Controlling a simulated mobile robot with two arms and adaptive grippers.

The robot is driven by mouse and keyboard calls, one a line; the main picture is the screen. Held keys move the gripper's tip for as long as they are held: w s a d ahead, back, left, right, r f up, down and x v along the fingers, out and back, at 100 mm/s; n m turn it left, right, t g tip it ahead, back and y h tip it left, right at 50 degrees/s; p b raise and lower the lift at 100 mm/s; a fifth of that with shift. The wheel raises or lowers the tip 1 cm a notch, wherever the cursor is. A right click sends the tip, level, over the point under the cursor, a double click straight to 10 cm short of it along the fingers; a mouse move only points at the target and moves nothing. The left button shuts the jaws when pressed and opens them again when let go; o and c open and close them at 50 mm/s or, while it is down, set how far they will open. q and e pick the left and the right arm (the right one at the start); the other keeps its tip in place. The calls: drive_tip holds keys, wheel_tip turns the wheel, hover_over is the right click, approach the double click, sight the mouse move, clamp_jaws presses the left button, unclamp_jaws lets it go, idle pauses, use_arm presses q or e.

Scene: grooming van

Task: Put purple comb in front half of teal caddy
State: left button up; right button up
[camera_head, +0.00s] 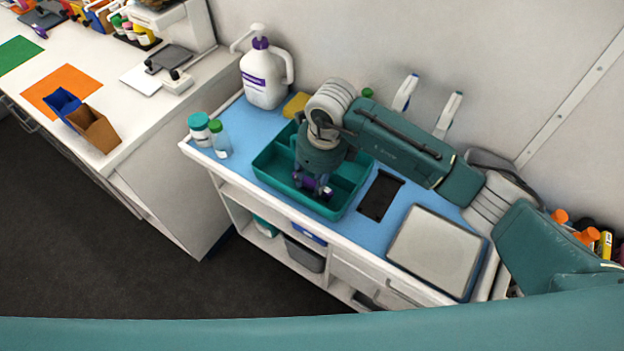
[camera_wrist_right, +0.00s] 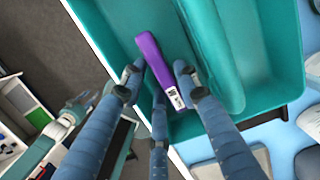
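The teal caddy (camera_head: 272,178) stands on the blue top of the white counter, with a raised divider (camera_wrist_right: 212,50) inside it. The purple comb (camera_wrist_right: 156,62) is inside the caddy, in the compartment on the floor-facing, front side of the divider. My right gripper (camera_head: 313,190) reaches down into that compartment from above. In the right wrist view, its blue-grey fingers (camera_wrist_right: 160,78) stand spread around the comb, with slight gaps beside it. The comb is mostly hidden by the gripper in the head view; only bits of purple show. My left gripper is not in view.
A white pump jug (camera_head: 264,80) and a yellow sponge (camera_head: 295,105) stand behind the caddy. Spray bottles stand at the wall.

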drive_tip(key=shift+r, duration=0.6)
wheel_tip(320, 180, up, 11)
drive_tip(key=s+d+b, duration=0.1)
drive_tip(key=b, duration=0.1)
drive_tip(key=shift+d, duration=0.25)
